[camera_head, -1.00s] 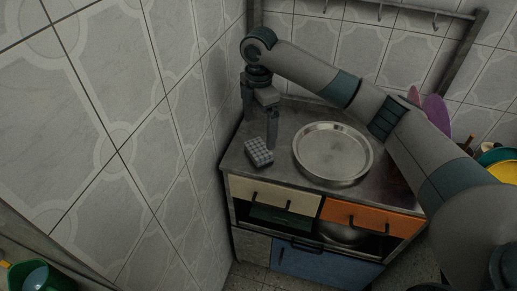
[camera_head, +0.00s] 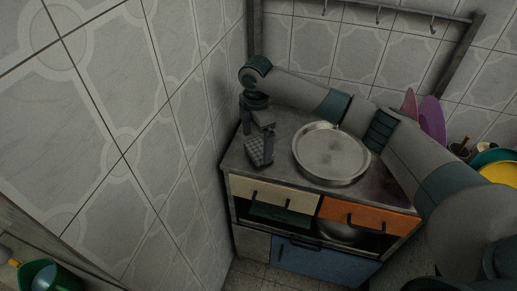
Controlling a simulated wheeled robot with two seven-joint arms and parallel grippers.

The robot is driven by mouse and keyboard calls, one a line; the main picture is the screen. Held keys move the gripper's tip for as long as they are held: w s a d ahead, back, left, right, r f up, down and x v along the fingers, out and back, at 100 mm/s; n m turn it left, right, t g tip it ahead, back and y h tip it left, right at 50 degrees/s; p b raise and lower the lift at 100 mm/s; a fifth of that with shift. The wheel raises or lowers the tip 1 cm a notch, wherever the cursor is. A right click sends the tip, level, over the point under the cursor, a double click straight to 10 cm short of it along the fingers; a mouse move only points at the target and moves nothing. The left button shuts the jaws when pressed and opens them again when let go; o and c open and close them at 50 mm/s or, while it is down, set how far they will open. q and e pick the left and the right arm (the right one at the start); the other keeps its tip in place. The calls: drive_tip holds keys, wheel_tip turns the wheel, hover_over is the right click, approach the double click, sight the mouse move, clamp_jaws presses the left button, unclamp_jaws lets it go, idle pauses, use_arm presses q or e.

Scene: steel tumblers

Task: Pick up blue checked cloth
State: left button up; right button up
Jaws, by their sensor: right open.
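The checked cloth (camera_head: 257,154) is a small folded block, grey-blue in this dim light, on the left part of the steel counter top (camera_head: 232,158). My right gripper (camera_head: 257,143) points down over it, with its jaws apart and the fingers at or just above the cloth. One finger is by its right side, the other behind its upper left. The fingers partly cover the cloth, and I cannot tell whether they touch it. My left gripper is out of view.
A round steel tray (camera_head: 331,153) lies right of the cloth. A tiled wall (camera_head: 205,130) stands close on the left. Purple and pink plates (camera_head: 433,118) and yellow and teal dishes (camera_head: 497,171) are at the right. Drawers (camera_head: 273,193) are below the counter top.

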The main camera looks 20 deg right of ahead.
sight(258, 151)
drive_tip(key=shift+f, duration=1.15)
drive_tip(key=c, duration=1.1)
